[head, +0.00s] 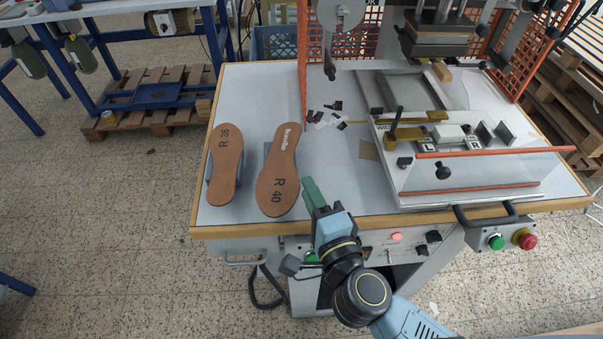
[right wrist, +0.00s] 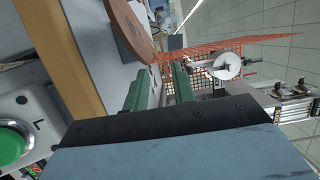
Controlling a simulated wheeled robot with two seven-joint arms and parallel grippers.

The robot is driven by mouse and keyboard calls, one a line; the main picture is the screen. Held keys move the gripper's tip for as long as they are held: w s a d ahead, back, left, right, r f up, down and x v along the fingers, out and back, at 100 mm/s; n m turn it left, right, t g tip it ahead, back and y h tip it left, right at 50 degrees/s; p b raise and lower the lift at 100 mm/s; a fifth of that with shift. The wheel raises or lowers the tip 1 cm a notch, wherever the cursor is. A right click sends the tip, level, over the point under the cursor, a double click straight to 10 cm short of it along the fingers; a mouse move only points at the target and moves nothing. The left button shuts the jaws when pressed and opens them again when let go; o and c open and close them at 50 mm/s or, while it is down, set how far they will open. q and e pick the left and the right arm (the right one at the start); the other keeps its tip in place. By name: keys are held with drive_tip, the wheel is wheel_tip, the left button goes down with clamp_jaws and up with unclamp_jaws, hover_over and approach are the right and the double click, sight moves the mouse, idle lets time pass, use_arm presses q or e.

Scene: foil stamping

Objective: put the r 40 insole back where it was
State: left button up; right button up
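The R 40 insole (head: 277,187), brown with dark lettering, lies on the front left of the machine table, toe end towards the front edge. Grey-blue edges show beside both; I cannot tell whether these are supports. My right gripper (head: 313,194) is just right of the R 40 insole's toe end, apart from it. In the right wrist view its green fingers (right wrist: 162,88) are spread with nothing held between them. A brown insole (right wrist: 128,30) shows beyond them. My left gripper is out of view.
The stamping press (head: 435,40) and its bed (head: 470,175) with orange rods fill the table's right side. Small dark and white scraps (head: 325,116) lie behind my right gripper. An orange mesh guard (head: 360,45) stands at the back. The table's back left is clear.

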drive_tip(key=v, duration=0.5)
drive_tip(key=shift+s+d, duration=0.1)
drive_tip(key=shift+s, duration=0.05)
